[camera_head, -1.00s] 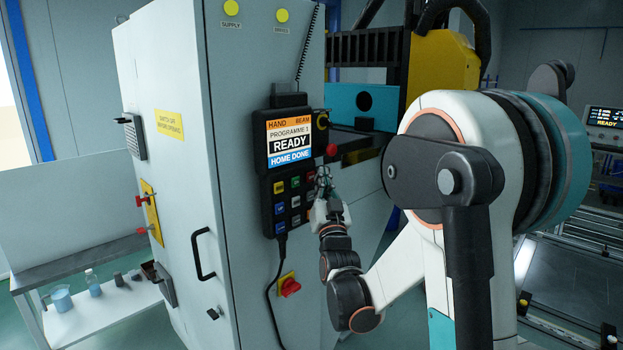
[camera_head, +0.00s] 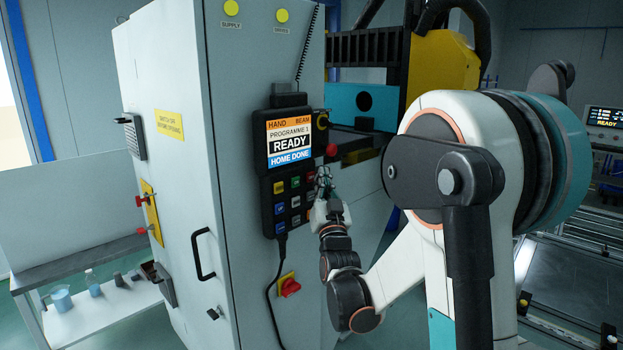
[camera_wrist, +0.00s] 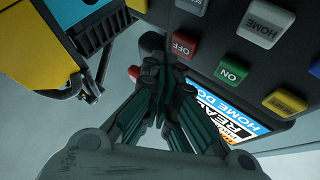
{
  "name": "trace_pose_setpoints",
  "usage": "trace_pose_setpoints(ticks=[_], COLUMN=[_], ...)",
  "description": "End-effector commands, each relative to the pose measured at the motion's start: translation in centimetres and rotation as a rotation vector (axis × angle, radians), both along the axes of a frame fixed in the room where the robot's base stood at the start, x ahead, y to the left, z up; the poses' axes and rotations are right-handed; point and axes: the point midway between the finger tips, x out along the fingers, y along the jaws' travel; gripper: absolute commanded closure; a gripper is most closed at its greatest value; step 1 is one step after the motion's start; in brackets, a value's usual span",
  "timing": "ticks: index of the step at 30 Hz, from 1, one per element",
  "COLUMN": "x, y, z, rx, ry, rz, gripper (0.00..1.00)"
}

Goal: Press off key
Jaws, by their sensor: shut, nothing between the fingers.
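The red OFF key (camera_wrist: 185,45) is on the dark hand pendant (camera_wrist: 227,16), which appears turned over in the wrist view. The pendant (camera_head: 268,222) hangs on the front of the grey cabinet in the head view. Its screen reads READY and HOME DONE. My gripper (camera_wrist: 164,82) is shut and empty, its fingertips just short of the OFF key in the picture. Whether they touch it cannot be told. In the head view my gripper (camera_head: 323,178) is at the pendant's right edge and covers part of the right key column.
A green ON key (camera_wrist: 232,69), a grey HOME key (camera_wrist: 265,22) and other coloured keys sit close to OFF. A red knob (camera_head: 331,150) juts out at the pendant's upper right. A red switch (camera_head: 290,287) and a cable are below.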

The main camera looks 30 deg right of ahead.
Motion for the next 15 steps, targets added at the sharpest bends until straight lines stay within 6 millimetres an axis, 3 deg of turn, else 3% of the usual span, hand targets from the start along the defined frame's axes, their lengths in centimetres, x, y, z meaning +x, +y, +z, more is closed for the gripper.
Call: trace_pose_setpoints(ticks=[15], x=[0.76], y=[0.28], z=[0.04], rx=[0.000], ry=[0.000], rz=[0.000], gripper=[1.00])
